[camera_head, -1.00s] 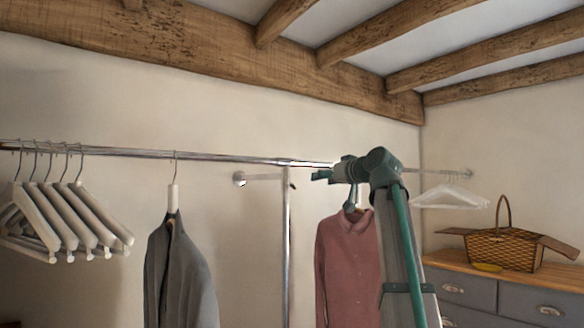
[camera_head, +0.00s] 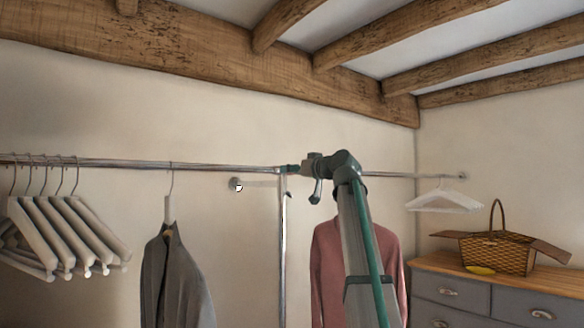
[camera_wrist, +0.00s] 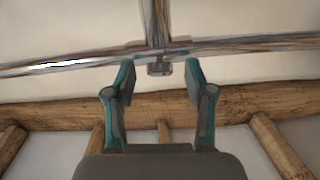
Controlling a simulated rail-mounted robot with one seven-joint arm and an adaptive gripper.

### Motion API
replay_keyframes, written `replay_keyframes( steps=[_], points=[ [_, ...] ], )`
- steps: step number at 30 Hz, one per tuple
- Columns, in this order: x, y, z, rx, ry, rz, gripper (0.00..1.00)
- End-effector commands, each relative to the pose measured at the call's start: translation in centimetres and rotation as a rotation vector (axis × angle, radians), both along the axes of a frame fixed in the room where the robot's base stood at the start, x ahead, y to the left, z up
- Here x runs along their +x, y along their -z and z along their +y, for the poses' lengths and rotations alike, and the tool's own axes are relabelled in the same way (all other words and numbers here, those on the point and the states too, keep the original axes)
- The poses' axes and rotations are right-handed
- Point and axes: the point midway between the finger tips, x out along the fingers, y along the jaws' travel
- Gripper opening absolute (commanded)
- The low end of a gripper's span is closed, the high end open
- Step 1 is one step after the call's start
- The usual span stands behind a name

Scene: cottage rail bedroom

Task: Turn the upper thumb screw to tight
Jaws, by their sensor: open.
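The upper thumb screw (camera_wrist: 160,69) is a small dark grey knob at the joint of the rail and the post in the wrist view. My gripper (camera_wrist: 159,73) is open, with one teal-edged finger on each side of the screw. A gap shows between each finger and the screw; I cannot tell whether the tips reach past it.
The clothes rail (camera_head: 115,163) runs along the wall, with the post (camera_head: 283,255) below. A grey jacket (camera_head: 178,280) hangs left and a pink shirt (camera_head: 328,265) hangs behind my arm. Several white hangers (camera_head: 65,235) are at far left. A basket (camera_head: 500,250) stands on the dresser (camera_head: 430,262).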

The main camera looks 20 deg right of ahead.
Motion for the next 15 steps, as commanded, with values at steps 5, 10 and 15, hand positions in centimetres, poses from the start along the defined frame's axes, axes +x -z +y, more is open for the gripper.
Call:
replay_keyframes(
  steps=[5, 10, 15],
  points=[
    [0.85, -0.05, 0.22, 0.000, 0.000, -0.001, 0.54],
    [0.90, 0.02, 0.22, 0.000, 0.001, 0.000, 0.54],
    [0.88, 0.03, 0.22, 0.000, 0.001, 0.000, 0.41]
  ],
)
